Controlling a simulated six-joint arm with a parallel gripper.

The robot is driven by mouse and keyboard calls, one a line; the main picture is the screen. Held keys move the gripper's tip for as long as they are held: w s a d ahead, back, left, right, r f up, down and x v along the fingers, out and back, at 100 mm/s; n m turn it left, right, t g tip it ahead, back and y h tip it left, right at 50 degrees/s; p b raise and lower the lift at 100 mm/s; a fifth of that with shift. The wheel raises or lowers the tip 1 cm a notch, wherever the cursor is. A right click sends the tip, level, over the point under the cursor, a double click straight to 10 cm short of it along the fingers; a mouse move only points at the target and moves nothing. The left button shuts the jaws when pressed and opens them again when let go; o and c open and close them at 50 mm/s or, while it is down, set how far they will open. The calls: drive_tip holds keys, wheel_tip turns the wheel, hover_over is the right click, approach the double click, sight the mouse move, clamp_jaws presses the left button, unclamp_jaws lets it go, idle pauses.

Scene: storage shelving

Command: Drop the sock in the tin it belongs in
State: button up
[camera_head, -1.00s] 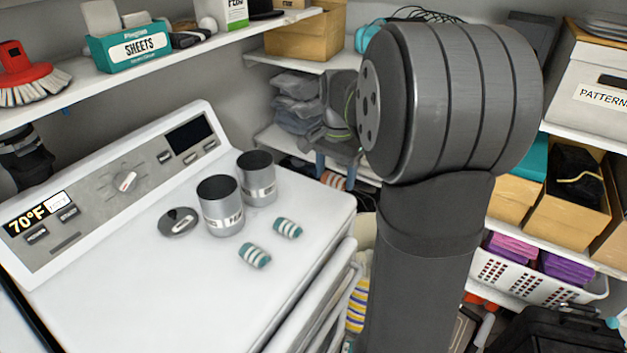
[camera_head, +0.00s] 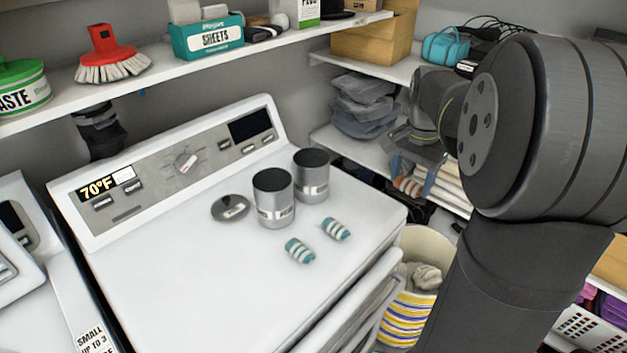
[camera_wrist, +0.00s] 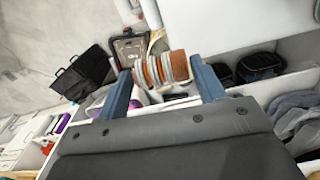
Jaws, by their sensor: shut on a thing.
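My gripper (camera_head: 411,180) is shut on a rolled sock (camera_head: 407,186) with orange and white stripes, held in the air to the right of the washer. In the wrist view the sock (camera_wrist: 164,69) sits between the blue fingers of my gripper (camera_wrist: 165,82). Two open silver tins stand upright on the washer top: a front tin (camera_head: 273,202) and a rear tin (camera_head: 312,178). Their labels are too small to read, and their insides look dark. Two teal and white rolled socks lie in front of them, a left one (camera_head: 299,251) and a right one (camera_head: 336,229).
A dark round lid (camera_head: 230,207) lies left of the tins on the washer top (camera_head: 190,290). The washer's control panel (camera_head: 180,170) rises behind. A shelf (camera_head: 150,84) with boxes and a brush hangs above. A striped basket (camera_head: 405,312) stands right of the washer.

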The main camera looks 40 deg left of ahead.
idle(0.4)
drive_tip(key=s+a+r+n, duration=0.2)
drive_tip(key=a+r, duration=0.1)
drive_tip(key=a, duration=0.5)
drive_tip(key=s+a+r+n, duration=0.2)
drive_tip(key=a, duration=0.6)
drive_tip(key=s+a+r+n, duration=0.2)
drive_tip(key=a+r, duration=0.1)
drive_tip(key=a, duration=0.5)
wheel_tip(320, 180, down, 6)
drive_tip(key=shift+s, duration=0.15)
drive_tip(key=o, duration=1)
drive_tip(key=shift+o, duration=0.2)
